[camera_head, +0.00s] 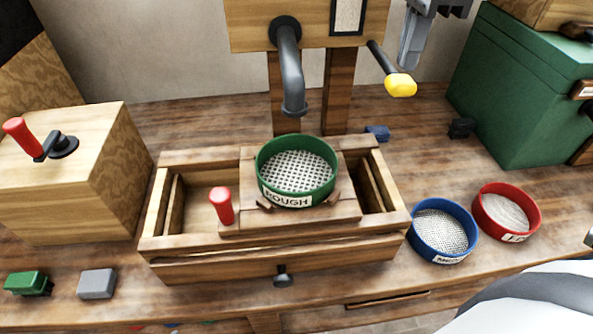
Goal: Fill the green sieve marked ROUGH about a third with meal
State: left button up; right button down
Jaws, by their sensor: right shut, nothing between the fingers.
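The green sieve marked ROUGH (297,171) sits upright on a wooden slide (290,219) with a red handle (221,205), over an open wooden box (170,267). Its bare mesh shows, with no meal visible on it. A dark grey spout (290,70) comes down from the wooden hopper (250,25), its mouth just above the sieve's back rim. A crank with a yellow knob (400,85) sticks out at the hopper's right. My right gripper (406,62) is shut and empty, just above the yellow knob, partly cut off by the top edge. My left gripper is out of view.
A blue sieve (412,236) and a red sieve (480,212) stand right of the box. A green chest (512,95) is at the back right. A wooden block with a red lever (75,185) stands left. Green (25,282) and grey (97,283) blocks lie front left.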

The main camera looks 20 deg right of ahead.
aim_at(402, 78)
jog(key=shift+f+b, duration=0.35)
jog(key=shift+f, duration=0.1)
jog(key=shift+f+b, duration=1.05)
jog(key=shift+f, duration=0.2)
jog(key=shift+f+b, duration=0.55)
jog(key=shift+f, duration=0.1)
jog(key=shift+f+b, duration=0.5)
jog(key=shift+f, duration=0.15)
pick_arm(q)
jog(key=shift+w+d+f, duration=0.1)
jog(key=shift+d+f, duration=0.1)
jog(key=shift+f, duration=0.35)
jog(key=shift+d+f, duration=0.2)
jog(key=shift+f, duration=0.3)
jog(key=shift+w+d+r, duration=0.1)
pick_arm(e)
jog(key=shift+r, duration=0.1)
